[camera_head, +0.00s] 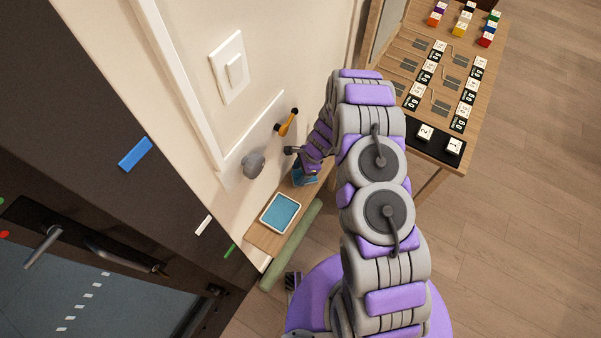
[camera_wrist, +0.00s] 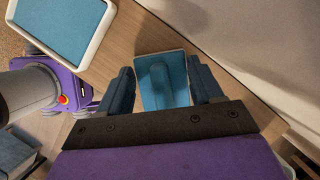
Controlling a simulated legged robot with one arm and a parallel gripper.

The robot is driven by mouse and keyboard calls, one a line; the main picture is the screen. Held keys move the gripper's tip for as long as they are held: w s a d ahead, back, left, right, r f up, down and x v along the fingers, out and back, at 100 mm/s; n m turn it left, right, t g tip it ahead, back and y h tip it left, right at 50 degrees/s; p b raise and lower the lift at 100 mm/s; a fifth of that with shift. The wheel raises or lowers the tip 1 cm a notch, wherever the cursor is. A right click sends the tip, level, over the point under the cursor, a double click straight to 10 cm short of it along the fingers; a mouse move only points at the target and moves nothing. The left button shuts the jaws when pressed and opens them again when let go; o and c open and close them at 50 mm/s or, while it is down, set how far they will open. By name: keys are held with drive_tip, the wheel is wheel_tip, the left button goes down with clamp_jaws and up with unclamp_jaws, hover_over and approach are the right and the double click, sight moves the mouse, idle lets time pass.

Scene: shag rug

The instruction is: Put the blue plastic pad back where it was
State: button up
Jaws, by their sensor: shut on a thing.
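The blue plastic pad (camera_wrist: 165,85) sits between the two dark fingers of my gripper (camera_wrist: 163,92) in the wrist view, and the jaws are shut on it. In the head view, part of the blue pad (camera_head: 304,180) shows under my gripper (camera_head: 310,172), at the far part of a narrow wooden bench (camera_head: 257,238). I cannot tell whether the pad touches the bench. A white-rimmed tray (camera_head: 299,207) with a blue inside lies nearer on the bench; it also shows at the upper left of the wrist view (camera_wrist: 98,38).
A wall with a light switch (camera_head: 234,68), a grey knob (camera_head: 252,164) and an orange-handled tool (camera_head: 287,122) rises beside the bench. A green roll (camera_head: 294,242) lies along the bench's other side. A wooden table (camera_head: 425,165) with cards and coloured blocks stands at upper right.

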drive_tip(key=shift+w+d, duration=0.1)
drive_tip(key=shift+d, duration=0.05)
drive_tip(key=o, duration=1.3)
drive_tip(key=p+v, duration=0.2)
drive_tip(key=v, duration=1)
